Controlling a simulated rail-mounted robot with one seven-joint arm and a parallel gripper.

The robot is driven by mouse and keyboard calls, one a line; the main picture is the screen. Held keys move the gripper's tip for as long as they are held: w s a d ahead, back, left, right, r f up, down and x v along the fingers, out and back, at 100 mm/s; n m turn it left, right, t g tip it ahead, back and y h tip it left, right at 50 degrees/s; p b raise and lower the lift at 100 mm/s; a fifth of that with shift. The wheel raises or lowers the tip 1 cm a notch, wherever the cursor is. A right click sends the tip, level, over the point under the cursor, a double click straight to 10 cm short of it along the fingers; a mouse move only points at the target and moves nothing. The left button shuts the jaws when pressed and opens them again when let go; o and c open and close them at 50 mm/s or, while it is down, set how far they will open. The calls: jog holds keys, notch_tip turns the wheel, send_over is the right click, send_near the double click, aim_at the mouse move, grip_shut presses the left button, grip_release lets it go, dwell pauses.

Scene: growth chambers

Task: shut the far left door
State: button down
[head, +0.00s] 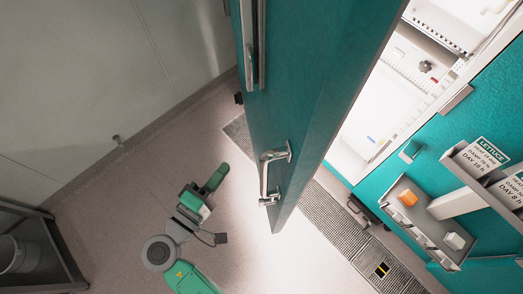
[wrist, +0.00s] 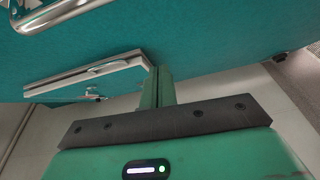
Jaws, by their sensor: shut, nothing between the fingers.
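The teal door (head: 310,80) stands wide open, swung out from a brightly lit chamber (head: 400,90). Its metal handle (head: 272,175) is on the face turned toward my arm. My gripper (head: 217,177) is shut and empty, to the left of the handle and apart from it in the head view. In the wrist view the door (wrist: 200,35) fills the upper part, with a framed panel (wrist: 90,75) on it. The shut fingers (wrist: 165,88) point toward the door face; I cannot tell whether they touch it.
A grey wall (head: 100,60) runs along the left. A dark metal rack (head: 50,240) with a bucket stands at lower left. At right, a teal front carries a tray (head: 430,225) with small blocks and label cards (head: 487,155). A floor grating (head: 335,225) runs below; the floor between is clear.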

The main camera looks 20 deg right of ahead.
jog(key=x, duration=0.4)
jog(key=s+d+p+x, duration=0.1)
jog(key=x, duration=0.2)
jog(key=s+x, duration=0.1)
jog(key=x, duration=0.3)
jog(key=shift+w+d, duration=0.1)
jog(key=shift+d, duration=0.4)
jog(key=shift+d+f, duration=0.1)
jog(key=shift+d, duration=0.45)
